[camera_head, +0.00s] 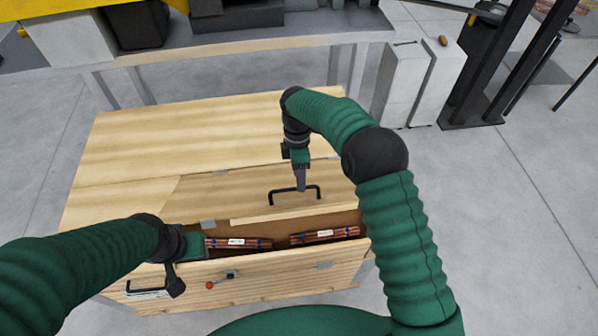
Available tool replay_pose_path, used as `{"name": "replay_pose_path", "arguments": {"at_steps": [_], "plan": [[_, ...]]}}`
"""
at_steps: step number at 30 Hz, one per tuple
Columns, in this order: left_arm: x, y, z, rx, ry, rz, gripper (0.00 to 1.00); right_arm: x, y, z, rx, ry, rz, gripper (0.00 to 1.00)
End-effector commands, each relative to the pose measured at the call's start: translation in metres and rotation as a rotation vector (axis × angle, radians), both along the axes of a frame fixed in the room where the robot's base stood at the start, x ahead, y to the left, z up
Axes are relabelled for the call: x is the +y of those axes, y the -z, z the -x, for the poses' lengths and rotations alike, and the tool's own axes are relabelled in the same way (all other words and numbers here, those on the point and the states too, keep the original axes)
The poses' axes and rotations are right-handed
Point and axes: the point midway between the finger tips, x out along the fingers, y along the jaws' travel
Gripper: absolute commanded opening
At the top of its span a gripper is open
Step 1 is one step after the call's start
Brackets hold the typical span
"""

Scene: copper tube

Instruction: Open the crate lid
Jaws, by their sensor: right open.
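The wooden crate (285,275) stands in front of me, and its hinged lid (235,195) is partly raised, leaving a gap along the front. Copper tube bundles (237,243) and (325,235) show inside through this gap. A black handle (272,197) is on the lid. My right gripper (301,186) is open and points down at the handle; whether its fingers touch or straddle the bar is unclear. My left gripper (190,246) is at the left end of the front opening, by the crate's front wall. Its fingers are not clear enough to tell their state.
A latch with an orange-red knob (210,285) and a side handle (145,291) are on the crate front. A workbench (240,50) stands behind the crate. Pale box-like blocks (402,85) stand at the back right. The floor at right is open.

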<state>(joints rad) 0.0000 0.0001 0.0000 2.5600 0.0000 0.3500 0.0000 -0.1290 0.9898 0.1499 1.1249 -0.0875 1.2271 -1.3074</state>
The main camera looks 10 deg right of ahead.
Motion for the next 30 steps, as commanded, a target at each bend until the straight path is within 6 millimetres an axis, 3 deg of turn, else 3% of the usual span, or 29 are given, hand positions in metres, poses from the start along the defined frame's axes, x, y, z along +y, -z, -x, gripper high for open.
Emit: {"name": "replay_pose_path", "arguments": {"at_steps": [5,12,19,24,30], "plan": [[0.0,0.005,0.0,0.0,0.0,0.0,0.36,-0.001,-0.021,-0.008,-0.014,0.002,-0.001,0.32],[0.0,0.009,0.0,0.0,0.0,0.0,0.36,0.001,-0.09,-0.018,-0.014,0.001,-0.001,0.32],[0.0,-0.005,0.0,0.0,0.0,0.0,0.36,0.002,-0.151,-0.028,-0.008,0.0,0.0,0.32],[0.0,-0.009,0.0,0.0,0.0,0.0,0.36,0.001,-0.166,-0.03,-0.005,0.001,0.0,0.32],[0.0,-0.009,0.0,0.0,0.0,0.0,0.36,0.001,-0.167,-0.03,-0.003,0.0,0.001,0.32]]}}
